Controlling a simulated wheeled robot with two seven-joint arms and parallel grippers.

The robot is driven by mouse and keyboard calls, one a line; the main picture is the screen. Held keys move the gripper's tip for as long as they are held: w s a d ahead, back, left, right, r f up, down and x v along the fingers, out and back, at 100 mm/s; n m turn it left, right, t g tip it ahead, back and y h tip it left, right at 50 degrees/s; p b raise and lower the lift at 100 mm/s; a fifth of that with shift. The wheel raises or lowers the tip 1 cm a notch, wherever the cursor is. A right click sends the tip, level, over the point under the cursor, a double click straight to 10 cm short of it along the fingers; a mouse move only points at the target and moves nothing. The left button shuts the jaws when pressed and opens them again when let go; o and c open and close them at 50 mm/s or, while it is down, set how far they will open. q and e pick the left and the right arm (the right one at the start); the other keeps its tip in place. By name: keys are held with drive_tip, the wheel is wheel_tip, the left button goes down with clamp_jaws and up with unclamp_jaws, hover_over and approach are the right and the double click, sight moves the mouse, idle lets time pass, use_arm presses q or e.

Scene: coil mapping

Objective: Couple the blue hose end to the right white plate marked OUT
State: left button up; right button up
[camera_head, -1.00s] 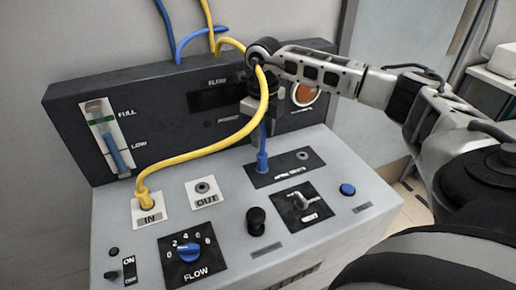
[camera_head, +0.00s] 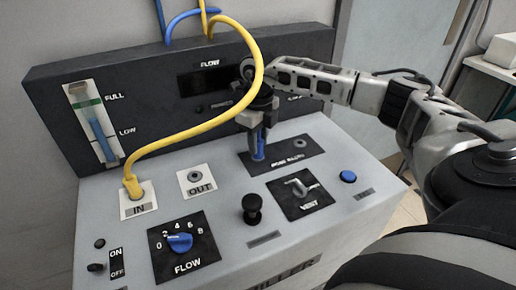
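The white plate marked OUT (camera_head: 197,182) is on the sloping panel top, and its round socket is empty. The blue hose end (camera_head: 258,147) stands upright in a socket on the black plate (camera_head: 290,161) to the right of OUT. My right gripper (camera_head: 257,124) points down over it, with its fingers at the upper part of the blue end. I cannot tell whether the fingers are closed on it. The rest of the blue hose near the gripper is hidden. My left gripper is out of view.
A yellow hose (camera_head: 190,133) arches from the white IN plate (camera_head: 138,203) past my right gripper. A black upright gauge panel (camera_head: 150,90) stands behind. A blue FLOW knob (camera_head: 180,242), a black knob (camera_head: 252,208) and a VENT lever (camera_head: 299,188) are in front.

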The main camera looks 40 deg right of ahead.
drive_tip(key=c, duration=0.4)
drive_tip(key=shift+c, duration=0.2)
drive_tip(key=shift+r, duration=0.25)
drive_tip(key=shift+r+p, duration=0.45)
drive_tip(key=shift+p, duration=0.1)
drive_tip(key=shift+r+p, duration=0.55)
drive_tip(key=shift+r, duration=0.15)
drive_tip(key=shift+r+p, duration=1.4)
drive_tip(key=shift+r, duration=0.35)
